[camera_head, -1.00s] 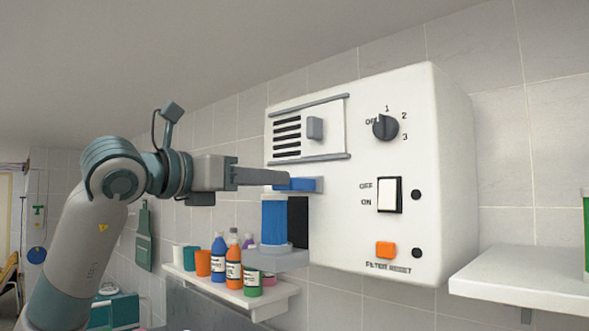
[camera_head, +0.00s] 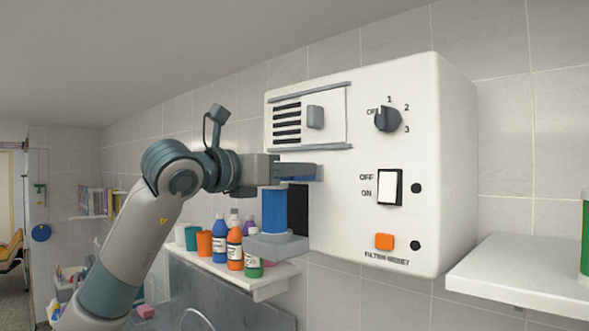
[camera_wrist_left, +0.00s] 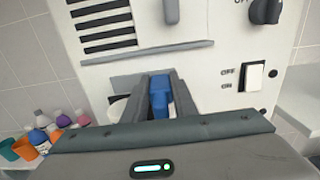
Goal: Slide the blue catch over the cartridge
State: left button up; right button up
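The blue cartridge (camera_head: 274,211) stands upright on a grey ledge (camera_head: 277,245) at the left side of the white wall unit (camera_head: 340,225). The blue catch is above the cartridge, mostly hidden behind my fingers in the head view. In the left wrist view the blue catch (camera_wrist_left: 160,95) sits between the two fingers. My left gripper (camera_head: 305,171) reaches in from the left, just above the cartridge. Its fingers flank the catch closely; whether they press on it does not show. My right gripper is not in view.
The unit carries a dial (camera_head: 387,118), a white switch (camera_head: 389,187) and an orange button (camera_head: 384,241). Bottles stand on a shelf (camera_head: 262,284) below left. Another white shelf (camera_head: 520,275) juts out at right. The space in front of the unit's face is clear.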

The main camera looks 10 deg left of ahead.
pick_arm(q)
grip_shut()
jog(key=w+a, duration=0.1)
jog(key=w+a+b, duration=0.1)
jog(key=a, duration=0.1)
jog(key=w+a+b, duration=0.1)
jog(key=a, duration=0.1)
jog(key=shift+w+a, duration=0.2)
jog(key=shift+w, duration=0.1)
jog(key=shift+s+r, duration=0.1)
jog(key=o, duration=0.6)
grip_release()
jog(key=shift+c, duration=0.2)
jog(key=shift+a, duration=0.1)
